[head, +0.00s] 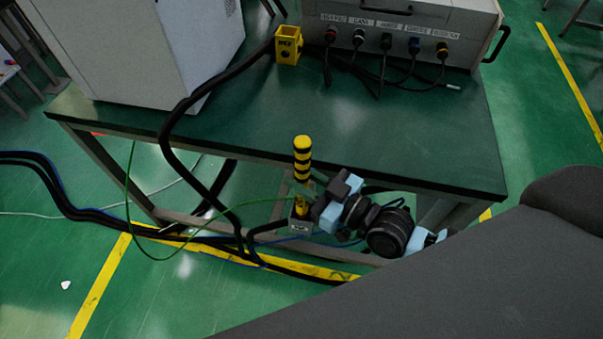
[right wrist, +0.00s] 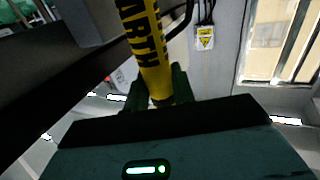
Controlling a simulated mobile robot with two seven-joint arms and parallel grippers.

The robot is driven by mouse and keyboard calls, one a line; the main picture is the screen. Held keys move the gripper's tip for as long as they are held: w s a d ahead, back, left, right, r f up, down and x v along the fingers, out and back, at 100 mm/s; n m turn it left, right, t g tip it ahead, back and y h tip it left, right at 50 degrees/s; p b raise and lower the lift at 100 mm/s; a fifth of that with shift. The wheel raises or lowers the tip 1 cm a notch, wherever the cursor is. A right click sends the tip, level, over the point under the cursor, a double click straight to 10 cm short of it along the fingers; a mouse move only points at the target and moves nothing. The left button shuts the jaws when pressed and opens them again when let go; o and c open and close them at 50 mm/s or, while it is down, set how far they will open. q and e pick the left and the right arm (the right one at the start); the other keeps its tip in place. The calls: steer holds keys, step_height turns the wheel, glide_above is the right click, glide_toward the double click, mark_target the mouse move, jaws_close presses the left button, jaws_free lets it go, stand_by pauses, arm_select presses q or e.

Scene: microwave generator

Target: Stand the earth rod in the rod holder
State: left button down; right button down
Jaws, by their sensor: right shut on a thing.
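The earth rod (head: 302,150) is yellow with black bands and looks roughly upright in front of the table's near edge. In the right wrist view its yellow shaft (right wrist: 147,45) carries black lettering. My right gripper (head: 318,212) is shut on its lower part; the fingers (right wrist: 158,95) show on both sides of it. A small grey labelled box (head: 300,226) shows at the rod's lower end; I cannot tell whether the rod stands in it. A yellow open block (head: 289,45), which may be the rod holder, stands on the table at the back. My left gripper is not in view.
The dark green table (head: 400,135) is mostly clear in front. A grey generator box (head: 410,30) with plugged cables stands at the back, a white cabinet (head: 150,50) at the left. A thick black cable (head: 172,120) hangs over the table edge. A thin green wire (head: 130,200) loops near the rod.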

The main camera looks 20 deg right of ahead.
steer(key=shift+f+b, duration=0.6)
steer(key=shift+f, duration=0.55)
steer(key=shift+f+b, duration=0.3)
steer(key=shift+f, duration=0.1)
steer(key=c, duration=1.1)
jaws_free()
steer(key=shift+s, duration=0.1)
steer(key=v, duration=0.7)
steer(key=shift+s+d, duration=0.25)
